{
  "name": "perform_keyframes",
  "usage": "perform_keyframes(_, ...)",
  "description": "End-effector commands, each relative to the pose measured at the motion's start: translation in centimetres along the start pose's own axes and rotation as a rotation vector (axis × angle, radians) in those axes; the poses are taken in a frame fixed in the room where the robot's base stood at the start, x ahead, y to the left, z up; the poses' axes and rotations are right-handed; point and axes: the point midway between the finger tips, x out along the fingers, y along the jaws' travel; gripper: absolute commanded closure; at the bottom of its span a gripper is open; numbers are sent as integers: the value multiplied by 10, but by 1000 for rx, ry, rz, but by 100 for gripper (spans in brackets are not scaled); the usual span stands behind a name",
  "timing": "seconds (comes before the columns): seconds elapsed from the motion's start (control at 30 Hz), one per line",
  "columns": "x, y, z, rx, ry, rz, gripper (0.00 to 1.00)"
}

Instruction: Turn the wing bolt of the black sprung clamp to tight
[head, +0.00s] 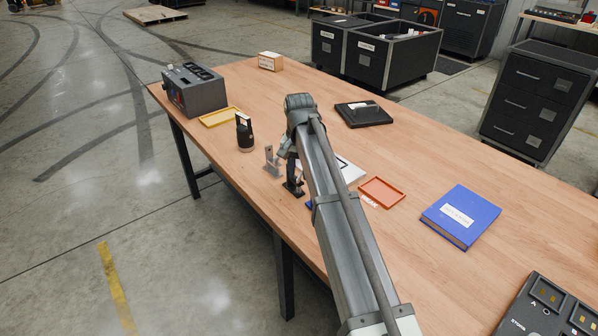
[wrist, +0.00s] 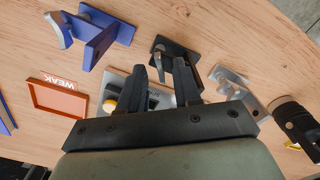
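The black sprung clamp (wrist: 178,52) stands on the table in the wrist view, just beyond my fingertips. In the head view the black clamp (head: 293,187) shows low beside my arm, partly covered by it. I cannot clearly make out its wing bolt or how far it is turned. My gripper (wrist: 162,74) is open, with a wide gap between its two dark fingers and nothing held. The fingers point toward the black clamp; I cannot tell whether they touch it.
A blue clamp (wrist: 97,36) stands left of the black one, a grey clamp (wrist: 232,84) to its right. An orange tray marked WEAK (wrist: 34,100), a pale plate (wrist: 152,101) under my fingers and a dark cylinder (wrist: 292,112) are close by. A blue binder (head: 460,216) lies farther right.

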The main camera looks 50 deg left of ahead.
Motion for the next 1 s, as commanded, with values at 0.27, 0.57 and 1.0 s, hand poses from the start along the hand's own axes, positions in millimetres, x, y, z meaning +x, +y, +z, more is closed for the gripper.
perform_keyframes(0.27,-45,-1,-1,0,2,-1,67)
perform_keyframes(0.57,-101,-1,-1,0,1,-1,67)
perform_keyframes(1.0,-132,0,0,0,0,0,67)
